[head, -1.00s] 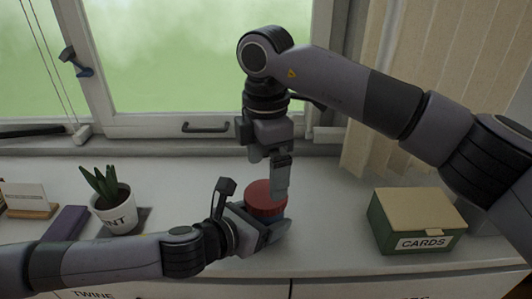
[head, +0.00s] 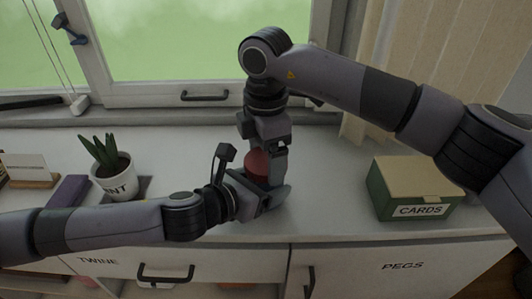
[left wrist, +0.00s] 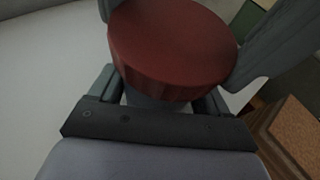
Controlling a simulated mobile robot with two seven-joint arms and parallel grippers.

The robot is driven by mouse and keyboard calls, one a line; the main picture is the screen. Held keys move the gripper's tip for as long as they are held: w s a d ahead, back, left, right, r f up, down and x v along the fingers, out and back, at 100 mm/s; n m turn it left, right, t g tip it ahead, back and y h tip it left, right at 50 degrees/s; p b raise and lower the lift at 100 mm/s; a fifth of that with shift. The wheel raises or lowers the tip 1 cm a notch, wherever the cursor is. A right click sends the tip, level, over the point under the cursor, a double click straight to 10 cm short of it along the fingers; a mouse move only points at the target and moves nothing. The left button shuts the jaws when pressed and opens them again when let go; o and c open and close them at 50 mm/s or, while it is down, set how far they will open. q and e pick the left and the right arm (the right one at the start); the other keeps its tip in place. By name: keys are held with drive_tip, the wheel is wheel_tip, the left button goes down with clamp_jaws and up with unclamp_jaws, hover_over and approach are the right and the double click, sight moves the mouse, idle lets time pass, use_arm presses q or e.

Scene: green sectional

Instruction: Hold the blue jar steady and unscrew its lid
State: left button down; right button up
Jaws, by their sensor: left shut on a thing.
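The blue jar is mostly hidden in the head view; a dark part of its body (left wrist: 150,97) shows under the lid in the left wrist view. Its round red lid (head: 257,165) sits on top and also shows in the left wrist view (left wrist: 172,42). My left gripper (head: 268,193) is shut around the jar below the lid. My right gripper (head: 270,165) points down from above at the lid. One finger stands along the lid's right side; grey finger shapes flank the lid in the left wrist view. Contact with the lid is unclear.
The white counter (head: 330,195) is clear between the jar and the green CARDS box (head: 415,190). A potted plant (head: 110,170) and a purple block (head: 68,191) stand left. The window (head: 200,60) is behind; drawers (head: 400,265) are below the counter front.

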drive_tip(key=n, duration=0.9)
drive_tip(key=shift+r, duration=0.1)
drive_tip(key=n, duration=0.4)
drive_tip(key=shift+n, duration=0.3)
drive_tip(key=o, duration=1)
drive_tip(key=shift+r, duration=0.1)
